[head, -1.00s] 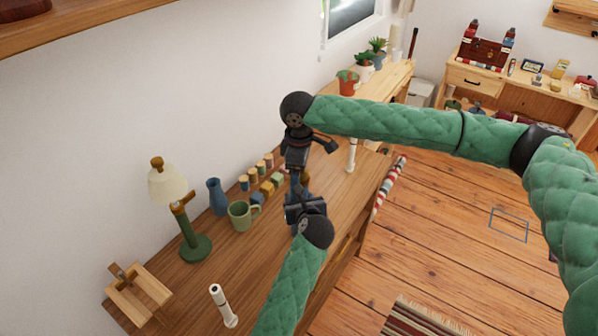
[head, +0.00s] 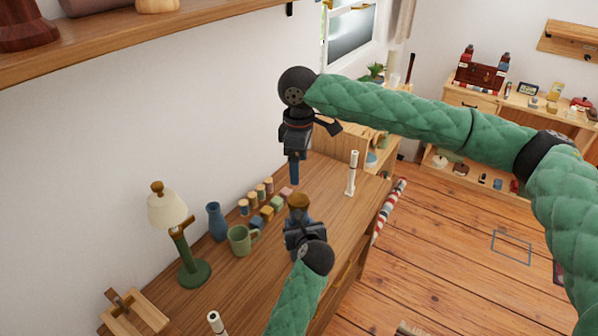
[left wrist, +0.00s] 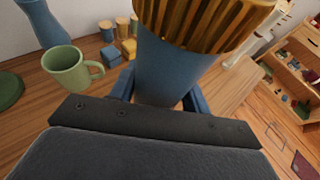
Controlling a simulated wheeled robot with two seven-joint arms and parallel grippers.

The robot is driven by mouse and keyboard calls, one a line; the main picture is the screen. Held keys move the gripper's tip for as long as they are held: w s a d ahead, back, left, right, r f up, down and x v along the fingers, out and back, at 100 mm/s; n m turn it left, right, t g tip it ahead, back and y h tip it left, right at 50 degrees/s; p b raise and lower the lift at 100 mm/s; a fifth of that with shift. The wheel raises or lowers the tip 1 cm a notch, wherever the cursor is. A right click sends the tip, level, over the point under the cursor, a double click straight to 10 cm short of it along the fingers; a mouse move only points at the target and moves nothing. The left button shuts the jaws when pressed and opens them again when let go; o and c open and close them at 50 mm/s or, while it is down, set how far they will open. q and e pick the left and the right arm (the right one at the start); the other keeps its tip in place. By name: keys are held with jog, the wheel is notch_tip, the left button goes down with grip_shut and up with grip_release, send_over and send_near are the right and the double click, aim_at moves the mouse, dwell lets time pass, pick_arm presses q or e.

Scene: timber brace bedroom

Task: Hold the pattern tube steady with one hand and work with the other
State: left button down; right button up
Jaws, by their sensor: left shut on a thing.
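The pattern tube (left wrist: 165,68) has a blue body and a ridged, brown wood-like top (head: 299,201). It stands upright in my left gripper (head: 301,224), whose blue fingers close on its body in the left wrist view. I cannot tell whether its base touches the desk. My right gripper (head: 294,182) hangs pointing down above and slightly left of the tube's top, apart from it in the head view. Its blue fingers look like one narrow strip, so their opening is unclear. No held thing shows below them.
The wooden desk (head: 325,196) holds a green mug (head: 239,241), a blue vase (head: 217,222), a lamp (head: 168,210), several thread spools (head: 261,191) and coloured blocks (head: 267,212). A white post (head: 352,175) stands to the right. A wall shelf (head: 120,40) overhangs the upper left.

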pick_arm(q)
jog(key=c, duration=0.6)
grip_release()
jog(key=shift+b+v, duration=1.05)
jog(key=shift+v, duration=2.8)
